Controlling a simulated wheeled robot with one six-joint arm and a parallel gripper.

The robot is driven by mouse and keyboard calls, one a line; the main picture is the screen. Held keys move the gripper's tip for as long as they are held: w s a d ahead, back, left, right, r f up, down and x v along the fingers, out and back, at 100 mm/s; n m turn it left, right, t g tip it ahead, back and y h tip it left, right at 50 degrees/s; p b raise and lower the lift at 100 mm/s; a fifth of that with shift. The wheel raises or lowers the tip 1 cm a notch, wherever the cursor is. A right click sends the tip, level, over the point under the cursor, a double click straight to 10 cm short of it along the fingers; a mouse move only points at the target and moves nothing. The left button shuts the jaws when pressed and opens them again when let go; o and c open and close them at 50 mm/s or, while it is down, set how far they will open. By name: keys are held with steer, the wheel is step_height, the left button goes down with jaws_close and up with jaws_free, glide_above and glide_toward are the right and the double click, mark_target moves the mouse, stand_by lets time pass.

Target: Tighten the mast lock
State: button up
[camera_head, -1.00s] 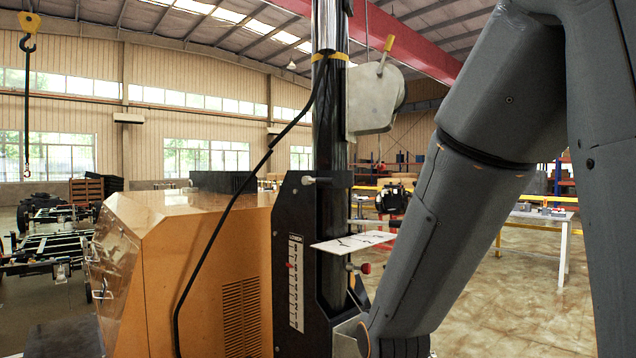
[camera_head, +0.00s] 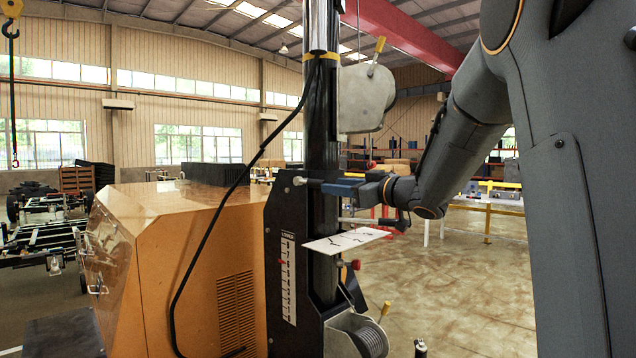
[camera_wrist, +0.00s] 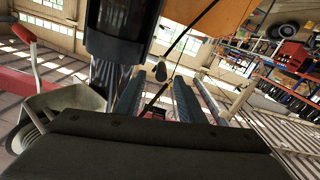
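The black mast (camera_head: 322,120) stands upright in a black bracket (camera_head: 285,215) beside an orange cabinet. A small pale knob (camera_head: 299,181) sits at the bracket's upper left. A red knob (camera_head: 355,265) sits lower right on the mast. No label shows which is the mast lock. My gripper (camera_head: 338,188) reaches left to the mast near the bracket's top; contact is unclear. In the wrist view its two bluish fingers (camera_wrist: 157,98) are apart, with a dark rounded knob (camera_wrist: 160,72) visible beyond the gap. A metal bar handle lies just below the gripper.
A grey winch (camera_head: 366,98) with a yellow-gripped crank hangs above my gripper. A white plate (camera_head: 345,241) juts out below it. A black cable (camera_head: 225,195) loops over the orange cabinet (camera_head: 185,255). A lower winch drum (camera_head: 365,335) is at the mast's foot. Open floor lies right.

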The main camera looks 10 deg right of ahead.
mark_target(318, 183)
steer(key=p+x, duration=0.2)
steer(key=x, duration=0.5)
steer(key=shift+w+a+r+p, duration=0.1)
steer(key=shift+w+a+p, duration=0.15)
steer(key=shift+a+p, duration=0.1)
jaws_close()
